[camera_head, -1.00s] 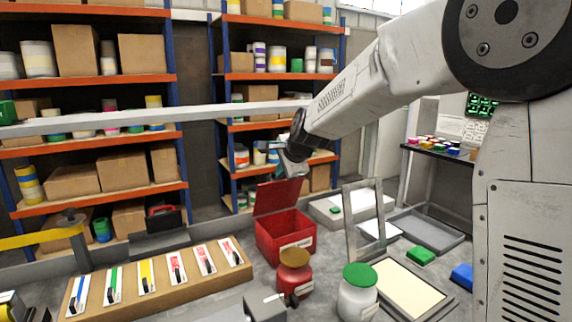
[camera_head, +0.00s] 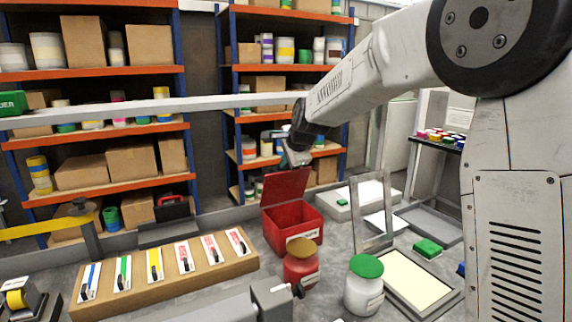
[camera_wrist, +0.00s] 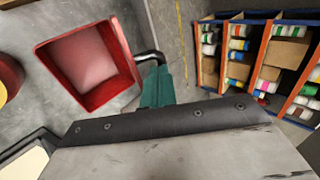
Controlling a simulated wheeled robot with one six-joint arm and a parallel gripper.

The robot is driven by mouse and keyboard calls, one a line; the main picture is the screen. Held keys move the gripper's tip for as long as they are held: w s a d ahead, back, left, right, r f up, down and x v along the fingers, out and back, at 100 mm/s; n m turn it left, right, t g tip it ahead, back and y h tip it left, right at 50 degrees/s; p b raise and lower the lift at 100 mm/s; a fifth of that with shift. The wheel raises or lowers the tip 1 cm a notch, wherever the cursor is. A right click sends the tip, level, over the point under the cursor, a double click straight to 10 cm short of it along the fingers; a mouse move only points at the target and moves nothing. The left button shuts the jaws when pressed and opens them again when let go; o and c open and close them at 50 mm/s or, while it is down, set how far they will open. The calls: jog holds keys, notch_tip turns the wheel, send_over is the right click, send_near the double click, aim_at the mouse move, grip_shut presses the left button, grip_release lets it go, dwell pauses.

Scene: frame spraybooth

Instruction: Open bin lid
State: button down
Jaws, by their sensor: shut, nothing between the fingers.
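The red bin (camera_head: 290,232) stands on the grey bench, and its lid (camera_head: 285,187) is raised, standing up at the back. In the wrist view I look down into the open, empty-looking red bin (camera_wrist: 88,65). My gripper (camera_head: 297,160) is at the top edge of the raised lid, beside its right corner; I cannot tell whether it touches. In the wrist view the teal and black fingers of my gripper (camera_wrist: 150,58) are shut and empty, just right of the bin's rim. The raised lid is hard to make out there.
A jar with a brown lid (camera_head: 301,266) and one with a green lid (camera_head: 364,285) stand in front of the bin. A rack of coloured cards (camera_head: 165,277) lies left, an upright grey frame (camera_head: 372,212) right. Shelves (camera_head: 285,95) stand behind.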

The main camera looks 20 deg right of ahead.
jog(key=shift+w, duration=0.15)
jog(key=shift+w+a+g, duration=0.1)
jog(key=shift+w+g, duration=0.3)
jog(key=shift+w+a, duration=0.2)
jog(key=shift+w, duration=0.75)
jog(key=shift+w+a, duration=0.2)
jog(key=shift+w, duration=0.8)
jog(key=shift+w+a, duration=0.2)
jog(key=shift+w, duration=0.75)
jog(key=shift+r, duration=0.15)
